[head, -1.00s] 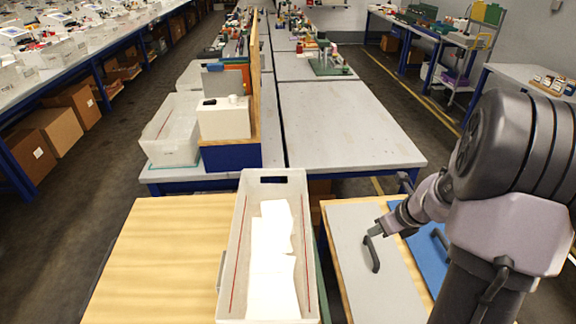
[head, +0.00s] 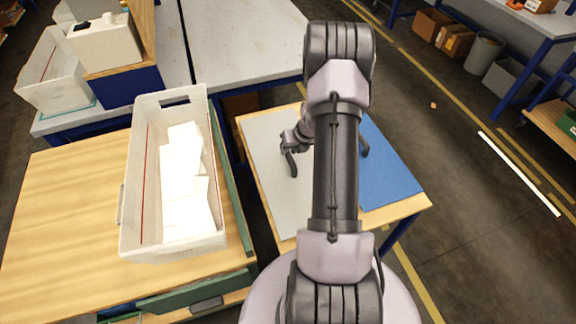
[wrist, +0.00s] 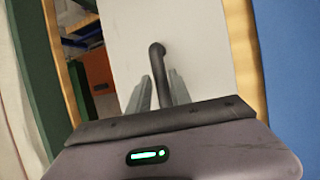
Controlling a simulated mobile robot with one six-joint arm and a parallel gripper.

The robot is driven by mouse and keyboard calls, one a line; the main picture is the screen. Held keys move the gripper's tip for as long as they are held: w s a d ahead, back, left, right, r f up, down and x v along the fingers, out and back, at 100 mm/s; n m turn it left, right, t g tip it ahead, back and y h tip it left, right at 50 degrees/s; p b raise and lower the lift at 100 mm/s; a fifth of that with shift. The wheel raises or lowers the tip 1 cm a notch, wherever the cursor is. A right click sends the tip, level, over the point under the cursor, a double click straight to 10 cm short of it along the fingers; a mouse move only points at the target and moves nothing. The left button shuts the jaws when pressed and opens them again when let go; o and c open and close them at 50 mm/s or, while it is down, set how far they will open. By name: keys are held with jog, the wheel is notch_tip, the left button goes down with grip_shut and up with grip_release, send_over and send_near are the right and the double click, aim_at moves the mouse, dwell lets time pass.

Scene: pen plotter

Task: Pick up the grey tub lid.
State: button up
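The grey tub lid (head: 268,160) lies flat on a wood-edged table, with a dark bent handle (head: 291,167) on top. In the wrist view the lid (wrist: 205,50) fills the middle, and its handle (wrist: 157,60) runs between the two fingers of my gripper (wrist: 159,88). The fingers stand apart, with a narrow gap beside the handle; I see no clear grip. In the head view my gripper (head: 294,143) is low over the lid at the handle, and its fingertips are too small to make out.
A blue panel (head: 392,175) with a dark handle lies right of the lid, partly behind my arm. A pale tub (head: 134,200) with white sheets stands on the wooden bench to the left. A gap separates bench and table. Open floor lies to the right.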

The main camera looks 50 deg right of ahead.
jog(key=b+x, duration=0.1)
jog(key=x, duration=0.3)
jog(key=shift+s, duration=0.15)
jog(key=shift+r, duration=0.1)
grip_shut()
